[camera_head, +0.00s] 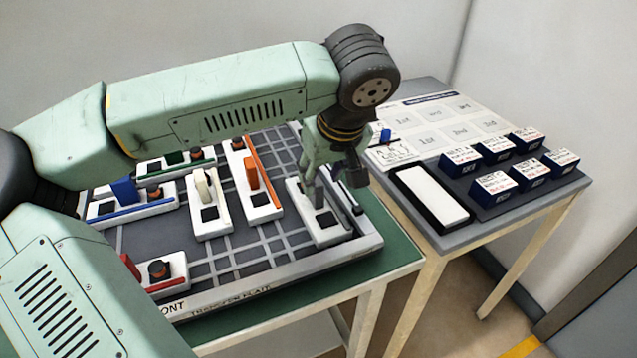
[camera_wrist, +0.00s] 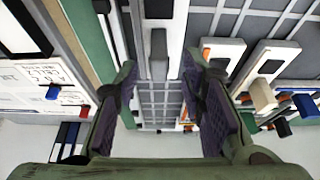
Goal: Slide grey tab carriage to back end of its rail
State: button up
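The grey tab carriage (camera_wrist: 158,55) sits on a pale rail block (camera_head: 330,238) at the right side of the slotted plate. In the wrist view the grey tab stands upright between my two fingers, near their tips, with a dark square on the block beside it. My gripper (camera_head: 335,187) is open over this block, pointing down, and its fingers also show in the wrist view (camera_wrist: 160,85). I see gaps on both sides of the tab; contact is not visible. In the head view my fingers partly hide the tab.
Other rail blocks carry a white tab (camera_head: 203,187), an orange tab (camera_head: 251,172) and a blue tab (camera_head: 124,189). A red-tab block (camera_head: 165,271) is at the front left. A side table (camera_head: 470,232) with dark labelled boxes (camera_head: 495,186) stands to the right.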

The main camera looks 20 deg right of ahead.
aim_at(319, 185)
jog(key=shift+p+x, duration=0.35)
jog(key=shift+x, duration=2.4)
jog(key=shift+c, duration=0.4)
grip_shut()
